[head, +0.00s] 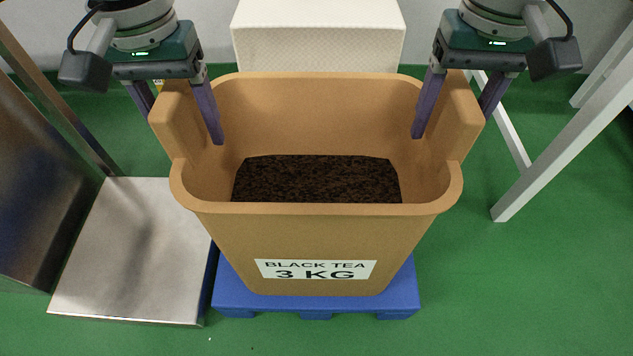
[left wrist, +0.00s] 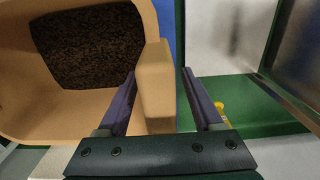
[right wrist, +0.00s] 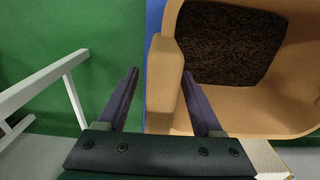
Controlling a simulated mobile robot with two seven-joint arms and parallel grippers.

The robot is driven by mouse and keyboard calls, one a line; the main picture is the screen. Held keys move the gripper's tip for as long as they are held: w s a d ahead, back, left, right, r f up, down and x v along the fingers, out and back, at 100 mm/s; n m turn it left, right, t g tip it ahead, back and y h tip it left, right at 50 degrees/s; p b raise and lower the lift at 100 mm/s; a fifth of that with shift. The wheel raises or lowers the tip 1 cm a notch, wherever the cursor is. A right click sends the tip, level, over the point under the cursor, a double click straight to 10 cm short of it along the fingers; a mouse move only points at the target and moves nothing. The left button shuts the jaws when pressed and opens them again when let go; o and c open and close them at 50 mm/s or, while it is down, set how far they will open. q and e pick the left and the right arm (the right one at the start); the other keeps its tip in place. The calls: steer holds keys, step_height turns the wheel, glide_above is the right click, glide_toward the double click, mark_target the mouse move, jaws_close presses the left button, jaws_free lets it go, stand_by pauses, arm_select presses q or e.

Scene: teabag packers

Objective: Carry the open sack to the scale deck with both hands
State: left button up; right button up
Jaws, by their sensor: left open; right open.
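The open sack (head: 310,235) is tan, labelled "BLACK TEA 3 KG", and holds dark tea (head: 316,180). It stands upright on a blue pallet (head: 315,301). My left gripper (head: 180,128) is open, with its fingers on either side of the sack's left ear; the left wrist view shows that ear (left wrist: 155,85) between the fingers. My right gripper (head: 455,122) is open around the right ear, which shows between the fingers in the right wrist view (right wrist: 164,85). Neither gripper is closed on the sack. The steel scale deck (head: 135,250) lies on the floor left of the pallet.
A white box (head: 318,35) stands behind the sack. A steel cabinet (head: 50,180) stands beyond the deck at the left. White frame legs (head: 560,140) stand at the right. The deck's top is clear, and green floor is free in front.

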arm_select(q)
steer(key=shift+f, duration=0.1)
steer(key=shift+c, duration=0.3)
arm_select(e)
steer(key=shift+f, duration=0.1)
steer(key=shift+c, duration=0.3)
arm_select(q)
jaws_close()
arm_select(e)
jaws_close()
stand_by(0.4)
